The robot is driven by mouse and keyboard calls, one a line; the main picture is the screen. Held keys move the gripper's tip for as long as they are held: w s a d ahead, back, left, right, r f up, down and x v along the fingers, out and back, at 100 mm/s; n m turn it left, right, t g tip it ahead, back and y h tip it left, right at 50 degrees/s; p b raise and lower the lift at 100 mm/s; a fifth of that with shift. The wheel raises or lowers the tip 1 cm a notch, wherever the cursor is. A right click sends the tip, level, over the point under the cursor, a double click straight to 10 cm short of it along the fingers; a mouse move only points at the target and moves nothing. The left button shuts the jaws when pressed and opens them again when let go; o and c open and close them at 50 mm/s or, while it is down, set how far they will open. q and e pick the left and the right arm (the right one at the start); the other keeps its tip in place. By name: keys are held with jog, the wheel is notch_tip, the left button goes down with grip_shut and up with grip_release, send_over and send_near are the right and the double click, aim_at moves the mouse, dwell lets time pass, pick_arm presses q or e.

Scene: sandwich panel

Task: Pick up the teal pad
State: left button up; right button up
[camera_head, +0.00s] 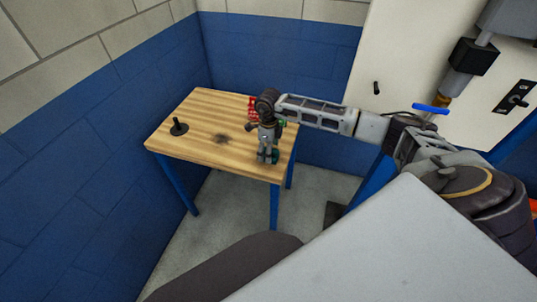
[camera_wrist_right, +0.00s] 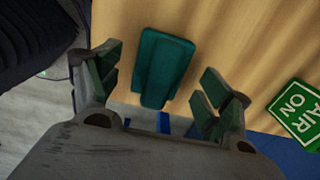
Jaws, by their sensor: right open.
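The teal pad (camera_wrist_right: 163,66) lies on the wooden table (camera_head: 205,110), near its right front corner. In the right wrist view it shows between the fingers of my right gripper (camera_wrist_right: 160,78), which are open and hold nothing. In the head view my right gripper (camera_head: 267,153) points down over that corner, and a bit of teal (camera_head: 274,157) shows beside its fingers. I cannot tell how high the fingertips are above the table. My left gripper is not in view.
A green AIR ON sign (camera_wrist_right: 302,112) lies to the right of the pad. A small red thing (camera_head: 253,108) is behind my right gripper. A black stand-like object (camera_head: 178,127) is on the table's left side. Blue walls border the table; its middle is mostly clear.

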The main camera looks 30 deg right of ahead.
jog(key=shift+f, duration=1.05)
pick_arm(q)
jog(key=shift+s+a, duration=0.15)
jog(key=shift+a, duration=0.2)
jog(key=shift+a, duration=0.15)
pick_arm(e)
jog(key=shift+c, duration=0.4)
jog(key=c, duration=1)
jog(key=shift+c, duration=0.2)
